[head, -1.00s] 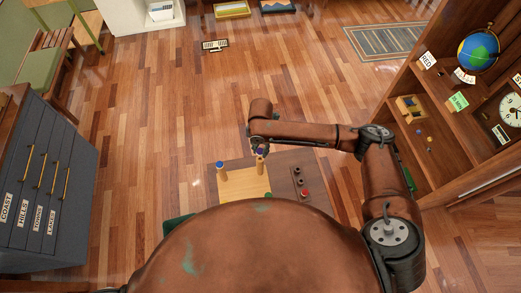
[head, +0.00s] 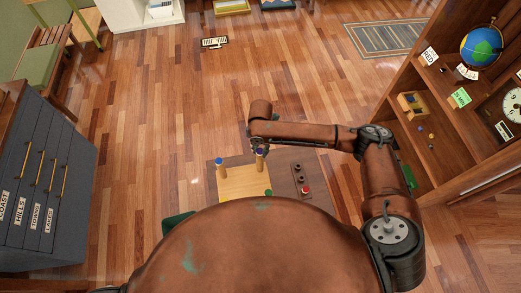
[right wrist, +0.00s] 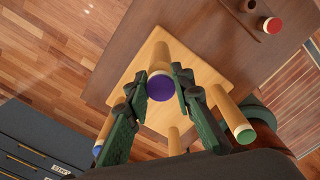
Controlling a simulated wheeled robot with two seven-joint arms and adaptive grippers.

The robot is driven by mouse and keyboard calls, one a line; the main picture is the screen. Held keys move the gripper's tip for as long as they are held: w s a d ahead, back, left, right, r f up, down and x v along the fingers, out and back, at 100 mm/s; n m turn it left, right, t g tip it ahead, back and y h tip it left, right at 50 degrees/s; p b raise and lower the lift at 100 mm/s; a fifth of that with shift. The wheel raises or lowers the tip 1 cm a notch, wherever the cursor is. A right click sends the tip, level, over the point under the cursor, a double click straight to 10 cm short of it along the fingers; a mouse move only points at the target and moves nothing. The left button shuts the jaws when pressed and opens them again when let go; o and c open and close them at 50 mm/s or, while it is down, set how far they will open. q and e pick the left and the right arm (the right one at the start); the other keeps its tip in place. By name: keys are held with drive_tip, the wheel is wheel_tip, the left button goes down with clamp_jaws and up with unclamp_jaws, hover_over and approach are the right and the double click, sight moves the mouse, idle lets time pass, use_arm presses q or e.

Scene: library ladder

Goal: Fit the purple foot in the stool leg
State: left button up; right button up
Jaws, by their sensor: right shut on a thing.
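The stool lies upside down, its pale wooden seat (head: 240,186) below and its legs pointing up; the seat also shows in the right wrist view (right wrist: 207,75). My right gripper (head: 259,148) is over one leg. In the right wrist view, my right gripper (right wrist: 161,84) has its fingers on both sides of the purple foot (right wrist: 160,87), shut on it. The foot is in line with the stool leg (right wrist: 160,58), at its end; I cannot tell how deep it sits. Other legs carry a blue foot (head: 219,161) and a green foot (right wrist: 245,135). My left gripper is not in view.
A dark rack (head: 298,174) with a red foot (head: 305,190) stands right of the stool on a brown surface (head: 322,178). A shelf with a globe (head: 480,47) is at the right, a grey cabinet (head: 50,180) at the left. The floor beyond is mostly clear.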

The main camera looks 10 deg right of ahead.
drive_tip(key=shift+p, duration=0.8)
idle(1.0)
drive_tip(key=shift+f+p, duration=0.3)
drive_tip(key=shift+f, duration=0.45)
idle(1.4)
drive_tip(key=shift+f, duration=0.5)
idle(0.9)
drive_tip(key=o, duration=0.8)
drive_tip(key=o, duration=0.5)
drive_tip(key=shift+r+p, duration=2.8)
drive_tip(key=shift+r, duration=0.2)
